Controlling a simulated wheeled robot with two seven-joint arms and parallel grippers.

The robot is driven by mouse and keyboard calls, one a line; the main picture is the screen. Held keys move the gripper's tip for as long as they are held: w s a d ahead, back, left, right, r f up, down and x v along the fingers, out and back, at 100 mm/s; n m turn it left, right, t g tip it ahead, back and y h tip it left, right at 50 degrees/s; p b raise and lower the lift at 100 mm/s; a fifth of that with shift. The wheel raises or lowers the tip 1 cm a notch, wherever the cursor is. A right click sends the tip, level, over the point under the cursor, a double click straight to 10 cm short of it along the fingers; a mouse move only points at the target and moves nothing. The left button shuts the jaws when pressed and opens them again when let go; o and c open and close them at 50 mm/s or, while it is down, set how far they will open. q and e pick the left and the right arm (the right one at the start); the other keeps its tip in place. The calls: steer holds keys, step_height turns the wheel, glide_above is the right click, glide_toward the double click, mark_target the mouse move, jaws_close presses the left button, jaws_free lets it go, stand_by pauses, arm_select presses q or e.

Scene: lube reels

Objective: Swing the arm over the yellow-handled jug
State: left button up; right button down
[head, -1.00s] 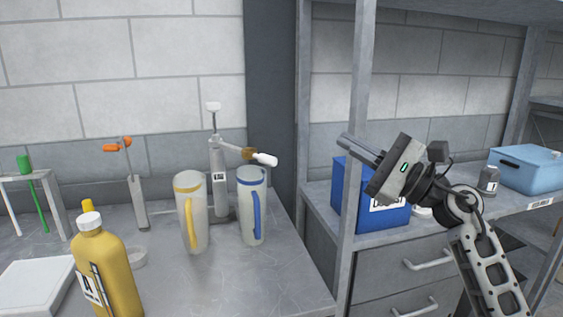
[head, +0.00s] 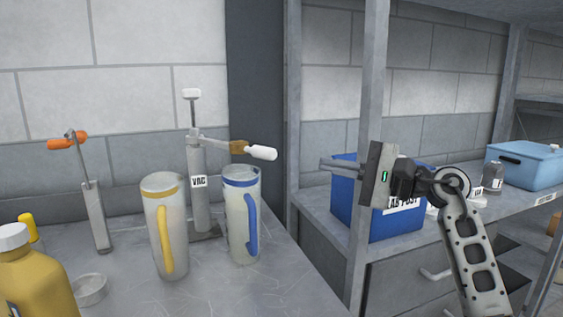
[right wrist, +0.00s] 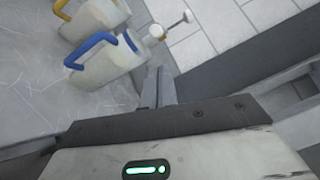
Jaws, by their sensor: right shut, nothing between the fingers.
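A grey pump post labelled VAC (head: 198,185) stands on the bench behind two clear jugs. Its swing arm (head: 215,142) points right through a brass joint to a white tip (head: 262,152), above the blue-handled jug (head: 240,225). The yellow-handled jug (head: 163,235) stands upright to its left. In the right wrist view I see the blue-handled jug (right wrist: 110,72), the yellow-handled jug (right wrist: 92,22) partly cut off, and the white tip (right wrist: 156,31). My right gripper (head: 326,163) is shut and empty, right of the white tip and apart from it. My left gripper is out of view.
A shelf upright (head: 368,100) stands close to my right gripper, with a blue bin (head: 345,195) behind. A yellow bottle (head: 35,285), a small dish (head: 90,289) and an orange-topped stand (head: 96,215) are at left. The bench front right of the jugs is clear.

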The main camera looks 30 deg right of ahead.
arm_select(q)
steer(key=p, duration=0.2)
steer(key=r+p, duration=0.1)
steer(key=p, duration=0.1)
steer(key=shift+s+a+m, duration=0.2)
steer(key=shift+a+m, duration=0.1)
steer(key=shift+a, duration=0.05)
arm_select(e)
steer(key=x, duration=1)
steer(key=shift+a, duration=0.1)
